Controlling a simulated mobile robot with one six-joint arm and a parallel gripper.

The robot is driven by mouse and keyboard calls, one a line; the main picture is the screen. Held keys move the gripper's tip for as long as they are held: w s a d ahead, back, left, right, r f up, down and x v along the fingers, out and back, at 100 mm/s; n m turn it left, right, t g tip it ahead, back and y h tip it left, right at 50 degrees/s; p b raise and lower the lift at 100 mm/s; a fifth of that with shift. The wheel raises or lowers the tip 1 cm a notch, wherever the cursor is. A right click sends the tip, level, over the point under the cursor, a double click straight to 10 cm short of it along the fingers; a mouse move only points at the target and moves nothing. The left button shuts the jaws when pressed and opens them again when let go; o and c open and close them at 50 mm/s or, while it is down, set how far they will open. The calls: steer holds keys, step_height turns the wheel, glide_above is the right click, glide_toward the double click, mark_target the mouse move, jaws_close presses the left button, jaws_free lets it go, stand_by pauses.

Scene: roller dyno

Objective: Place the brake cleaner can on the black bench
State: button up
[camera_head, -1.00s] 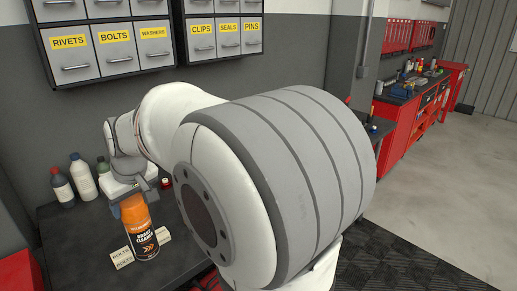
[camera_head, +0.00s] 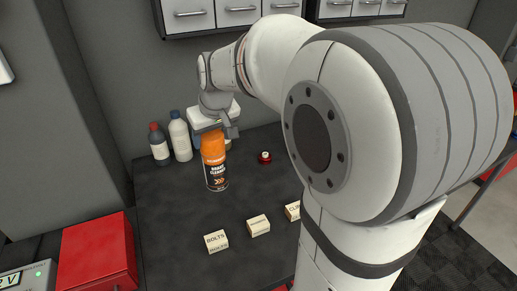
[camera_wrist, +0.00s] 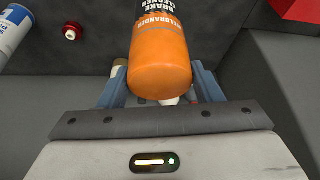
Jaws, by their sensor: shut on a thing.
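The brake cleaner can (camera_head: 215,165) is orange on top with a black label below. It is upright at the black bench (camera_head: 170,215), near its back part. I cannot tell whether its base touches the bench top. My gripper (camera_head: 222,130) is shut on the can near its top. In the wrist view the can (camera_wrist: 162,62) sits between the fingers of my gripper (camera_wrist: 162,88), which are partly hidden behind it.
Bottles (camera_head: 180,137) stand behind and left of the can. A small red-capped item (camera_head: 264,157) lies to its right. Small labelled boxes (camera_head: 217,241) line the front. A red cabinet (camera_head: 97,252) is at left. Bare bench lies between can and boxes.

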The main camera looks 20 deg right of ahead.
mark_target(215, 166)
step_height(215, 166, down, 6)
steer(key=shift+r+p, duration=0.2)
steer(key=shift+p, duration=0.2)
steer(key=shift+f, duration=2.15)
steer(key=shift+f, duration=0.2)
steer(key=o, duration=1.5)
steer(key=shift+o, duration=0.2)
steer(key=shift+r, duration=0.1)
